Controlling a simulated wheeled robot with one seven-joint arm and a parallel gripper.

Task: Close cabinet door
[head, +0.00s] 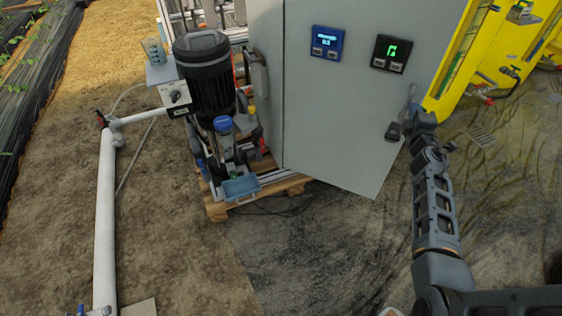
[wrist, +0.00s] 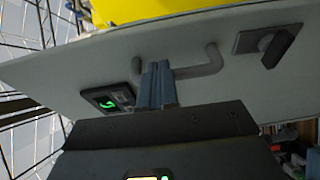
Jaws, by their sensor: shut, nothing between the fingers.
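The grey cabinet door (head: 335,120) fills the upper middle of the head view. Its lower right corner juts out over the floor past the pallet, so it seems to stand open; the gap behind it is hidden. A bar handle (head: 409,103) and a dark latch (head: 394,131) sit near its right edge. In the wrist view the handle (wrist: 205,66) and latch (wrist: 265,44) show on the door face (wrist: 60,75). My gripper (head: 421,117) is at the handle, its fingers (wrist: 157,72) shut and empty, overlapping the bar in view. I cannot tell if they touch it.
A blue display (head: 327,42) and a black display (head: 391,54) are on the door. Yellow framework (head: 482,45) stands at right. The floor below the door is clear.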

